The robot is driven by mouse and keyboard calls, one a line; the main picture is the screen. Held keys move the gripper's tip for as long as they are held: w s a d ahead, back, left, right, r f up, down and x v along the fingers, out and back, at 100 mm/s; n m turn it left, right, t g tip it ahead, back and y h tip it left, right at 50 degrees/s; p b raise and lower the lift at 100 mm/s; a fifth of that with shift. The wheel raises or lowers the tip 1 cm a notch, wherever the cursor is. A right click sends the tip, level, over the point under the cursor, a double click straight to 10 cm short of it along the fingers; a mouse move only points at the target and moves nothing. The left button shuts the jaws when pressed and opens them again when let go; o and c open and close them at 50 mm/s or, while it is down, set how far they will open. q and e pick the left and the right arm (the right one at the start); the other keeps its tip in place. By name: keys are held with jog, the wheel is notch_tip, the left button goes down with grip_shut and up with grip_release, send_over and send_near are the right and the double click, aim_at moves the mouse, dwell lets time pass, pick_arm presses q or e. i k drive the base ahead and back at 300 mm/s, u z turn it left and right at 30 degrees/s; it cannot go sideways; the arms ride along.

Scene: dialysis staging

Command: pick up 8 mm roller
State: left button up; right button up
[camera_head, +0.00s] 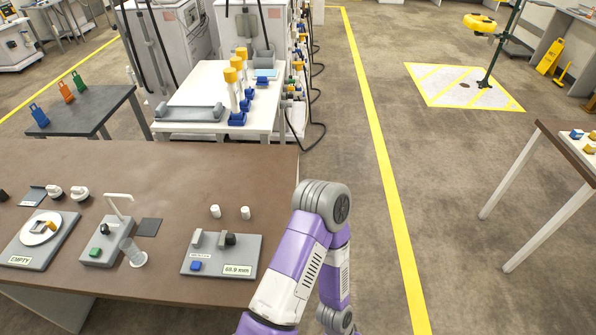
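Two small white cylinders, a left one (215,211) and a right one (245,213), stand upright and apart on the brown table, behind a grey gauge plate. They may be rollers, but no size mark is readable on them, so I cannot tell which is 8 mm. Two white, dark-based round pieces (54,192) (80,194) lie farther left. One purple and white arm of mine rises from the bottom edge, right of the cylinders, and bends back down at its grey joint. Neither of my grippers is in view.
The grey gauge plate (220,270) carries a blue button and a millimetre readout. Left of it are a grey stand (105,252) with a white hook, a clear cylinder (133,252) and a scale marked EMPTY (28,262). Bare table (180,160) lies behind the cylinders.

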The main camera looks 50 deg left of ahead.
aim_at(245, 210)
jog(key=i, duration=2.15)
jog(key=u, duration=3.9)
jog(key=i, duration=0.5)
jog(key=u, duration=0.05)
